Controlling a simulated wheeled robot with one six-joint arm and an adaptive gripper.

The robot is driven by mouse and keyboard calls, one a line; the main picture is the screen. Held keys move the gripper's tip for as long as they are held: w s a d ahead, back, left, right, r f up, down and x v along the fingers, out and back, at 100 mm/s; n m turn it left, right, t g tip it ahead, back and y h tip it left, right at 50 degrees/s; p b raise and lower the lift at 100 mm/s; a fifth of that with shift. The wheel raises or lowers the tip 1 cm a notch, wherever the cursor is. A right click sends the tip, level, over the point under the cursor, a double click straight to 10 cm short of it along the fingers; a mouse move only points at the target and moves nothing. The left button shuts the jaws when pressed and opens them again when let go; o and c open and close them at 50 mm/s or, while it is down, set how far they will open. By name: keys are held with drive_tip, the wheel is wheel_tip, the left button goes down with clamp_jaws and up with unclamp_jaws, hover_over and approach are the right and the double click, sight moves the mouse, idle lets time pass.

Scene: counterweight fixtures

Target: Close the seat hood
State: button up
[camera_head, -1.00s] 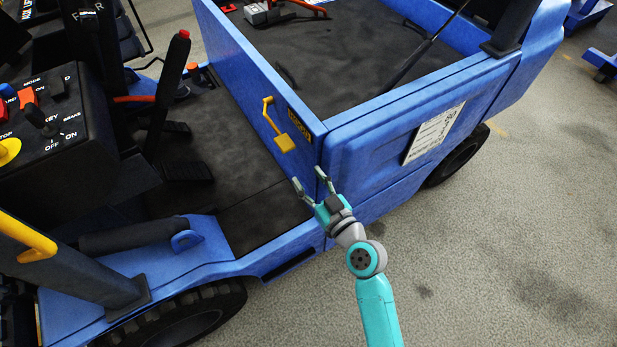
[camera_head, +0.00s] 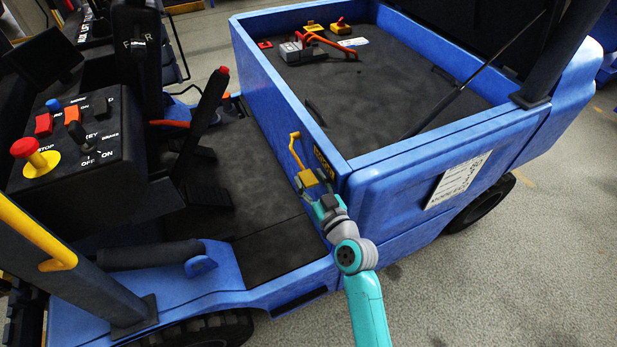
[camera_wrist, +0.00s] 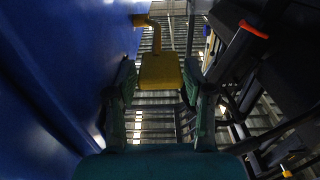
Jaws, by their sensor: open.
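A yellow lever (camera_head: 297,150) with a square pad at its lower end is mounted on the blue side wall of the open compartment. My gripper (camera_head: 314,187) is at this pad. In the wrist view the yellow pad (camera_wrist: 160,70) shows between the two fingers of my open gripper (camera_wrist: 159,78); contact cannot be told. A dark raised panel (camera_head: 480,30), cut off by the top edge, appears to be the seat hood. A thin black strut (camera_head: 480,75) slopes from it into the open compartment (camera_head: 390,90).
The control console (camera_head: 75,160) with a red knob stands at the left, beside a black lever (camera_head: 207,100). A dark footwell floor (camera_head: 255,165) lies between console and compartment. Blue bodywork (camera_head: 430,200) borders my arm. Grey floor (camera_head: 510,290) is clear at the lower right.

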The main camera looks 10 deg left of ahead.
drive_tip(key=shift+w+a, duration=0.35)
drive_tip(key=shift+w, duration=0.2)
clamp_jaws()
drive_tip(key=shift+f, duration=1.2)
unclamp_jaws()
